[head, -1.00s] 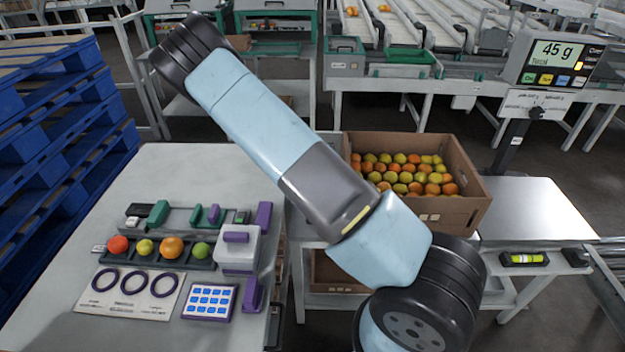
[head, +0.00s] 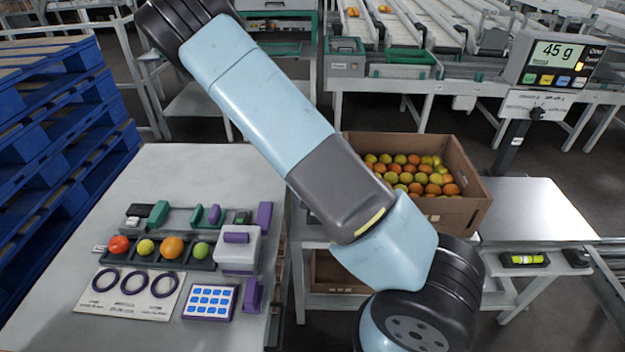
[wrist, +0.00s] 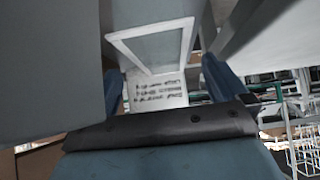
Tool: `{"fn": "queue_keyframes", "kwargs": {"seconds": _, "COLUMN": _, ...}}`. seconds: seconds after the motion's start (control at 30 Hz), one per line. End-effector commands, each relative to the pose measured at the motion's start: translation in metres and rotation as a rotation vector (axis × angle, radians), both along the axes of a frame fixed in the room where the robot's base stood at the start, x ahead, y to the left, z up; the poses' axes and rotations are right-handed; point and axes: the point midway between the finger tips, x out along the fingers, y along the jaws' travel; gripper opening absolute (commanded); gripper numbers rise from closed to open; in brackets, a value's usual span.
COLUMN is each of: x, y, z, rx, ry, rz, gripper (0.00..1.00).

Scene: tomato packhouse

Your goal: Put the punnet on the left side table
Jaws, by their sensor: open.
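I cannot make out a punnet in either view. The left side table (head: 215,168) is a pale grey top at the left of the head view, with its back half bare. My gripper (wrist: 160,62) shows only in the wrist view; its two blue fingers stand apart at either side of a dark bar. Nothing is clearly held between them. Beyond them are a white-framed grey panel (wrist: 150,46) and a white label with dark print (wrist: 159,91). In the head view my arm crosses the middle, and its far end is out of the picture.
Fruit, purple rings, a keypad and small tools occupy the table's front half. A cardboard box (head: 462,211) of orange and yellow fruit stands right of my arm. A scale display (head: 556,60) reads 45 g above a steel plate (head: 530,205). Blue pallets (head: 60,150) are stacked left.

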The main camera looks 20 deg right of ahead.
Motion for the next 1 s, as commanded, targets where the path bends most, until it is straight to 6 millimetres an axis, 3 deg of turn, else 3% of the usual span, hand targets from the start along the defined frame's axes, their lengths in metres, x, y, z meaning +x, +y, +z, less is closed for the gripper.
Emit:
{"fn": "queue_keyframes", "kwargs": {"seconds": 0.3, "x": -0.027, "y": 0.01, "z": 0.029, "rx": 0.001, "ry": -0.001, "rz": 0.001, "gripper": 1.0}}
{"fn": "queue_keyframes", "kwargs": {"seconds": 0.67, "x": -0.037, "y": 0.011, "z": 0.046, "rx": 0.026, "ry": 0.023, "rz": -0.015, "gripper": 1.0}}
{"fn": "queue_keyframes", "kwargs": {"seconds": 1.0, "x": -0.054, "y": 0.013, "z": 0.101, "rx": 0.14, "ry": 0.133, "rz": -0.037, "gripper": 1.0}}
